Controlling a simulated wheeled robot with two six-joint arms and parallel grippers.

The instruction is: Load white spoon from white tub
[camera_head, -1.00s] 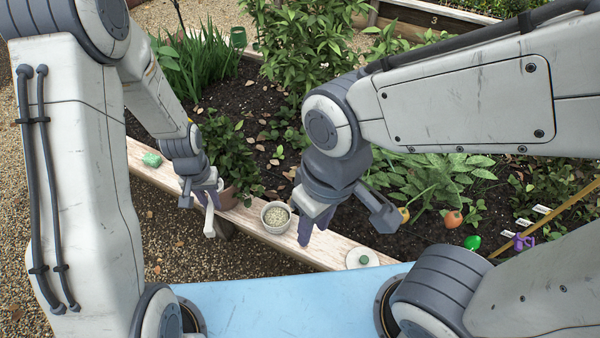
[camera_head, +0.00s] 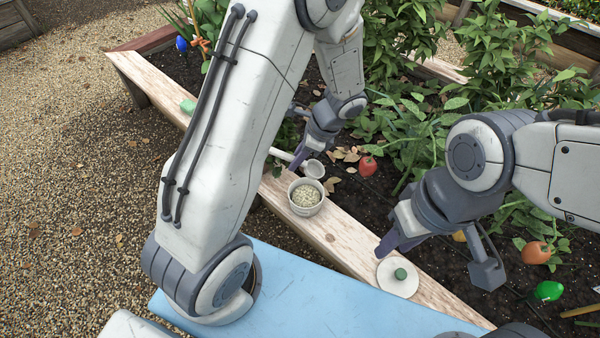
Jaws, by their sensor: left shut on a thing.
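The white tub (camera_head: 306,206) stands upright and open on the plank ledge, with pale grains inside. My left gripper (camera_head: 301,153) is beyond the tub and shut on the white spoon (camera_head: 281,154). The spoon's round bowl is just above and behind the tub's far rim in the picture; I cannot tell if it touches the rim or holds anything. My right gripper (camera_head: 436,256) is open and empty, to the right of the tub, with one finger near the white lid.
A green block (camera_head: 187,106) sits further left on the ledge. Leafy plants and coloured vegetable-like markers fill the bed behind. Gravel lies in front.

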